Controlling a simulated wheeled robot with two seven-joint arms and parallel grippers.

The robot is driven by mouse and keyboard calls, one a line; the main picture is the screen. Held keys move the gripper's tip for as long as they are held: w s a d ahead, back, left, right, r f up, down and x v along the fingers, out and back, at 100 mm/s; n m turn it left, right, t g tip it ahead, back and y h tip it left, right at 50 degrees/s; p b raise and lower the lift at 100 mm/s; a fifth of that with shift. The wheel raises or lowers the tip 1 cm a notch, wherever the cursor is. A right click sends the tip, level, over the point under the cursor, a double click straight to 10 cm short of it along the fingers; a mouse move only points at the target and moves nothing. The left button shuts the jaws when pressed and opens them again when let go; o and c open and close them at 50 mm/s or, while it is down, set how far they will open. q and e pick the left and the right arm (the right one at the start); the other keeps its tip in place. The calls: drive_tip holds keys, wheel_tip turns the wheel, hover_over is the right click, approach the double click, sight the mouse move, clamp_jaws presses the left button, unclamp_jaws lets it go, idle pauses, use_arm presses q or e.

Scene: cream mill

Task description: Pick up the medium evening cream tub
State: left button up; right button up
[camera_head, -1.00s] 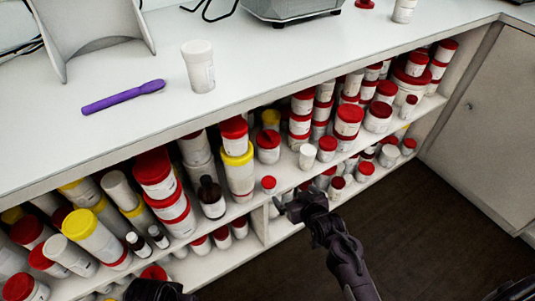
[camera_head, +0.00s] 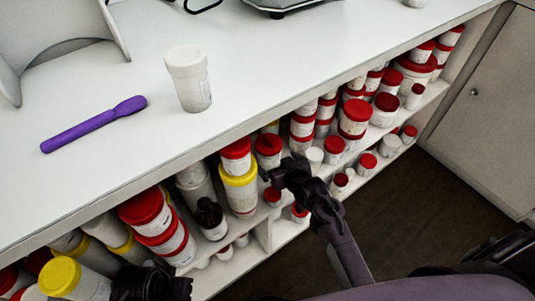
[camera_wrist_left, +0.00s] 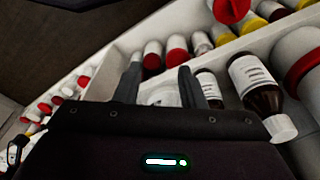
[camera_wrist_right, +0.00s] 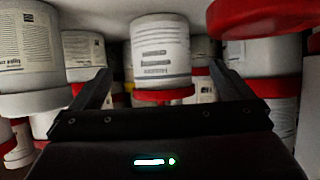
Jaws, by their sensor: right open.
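Many white cream tubs stand on the shelf; their labels are too small or blurred to tell which is the medium evening one. In the right wrist view, a white labelled tub with a red lid (camera_wrist_right: 160,52) is ahead of and between the fingertips, apart from them. My right gripper (camera_head: 274,178) is open and empty at the shelf front, beside a yellow-lidded jar (camera_head: 239,185); it also shows in the right wrist view (camera_wrist_right: 158,88).
A white tub (camera_head: 188,80) and a purple spatula (camera_head: 92,125) are on the white counter (camera_head: 250,70) above. A brown bottle (camera_head: 210,216) and red-lidded tubs (camera_head: 355,115) crowd the shelf. A cabinet door (camera_head: 490,105) closes the right side. The floor in front is clear.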

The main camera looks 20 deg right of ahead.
sight(274, 158)
drive_tip(key=x, duration=0.2)
drive_tip(key=b+x, duration=0.1)
drive_tip(key=x, duration=0.1)
drive_tip(key=shift+w+r, duration=0.2)
drive_tip(key=shift+r, duration=0.05)
drive_tip(key=shift+w+a+f, duration=0.1)
drive_tip(key=shift+w+f, duration=0.1)
drive_tip(key=shift+w, duration=0.25)
drive_tip(key=c, duration=1.1)
use_arm(q)
drive_tip(key=shift+w+d+f+t+h, duration=0.2)
drive_tip(key=shift+w+d+t, duration=0.05)
drive_tip(key=shift+d, duration=0.2)
drive_tip(key=shift+w+d+f+t+h, duration=0.15)
drive_tip(key=shift+w+d+t+h, duration=0.1)
drive_tip(key=shift+d, duration=0.2)
use_arm(e)
drive_tip(key=shift+r, duration=0.1)
drive_tip(key=shift+c, duration=1.1)
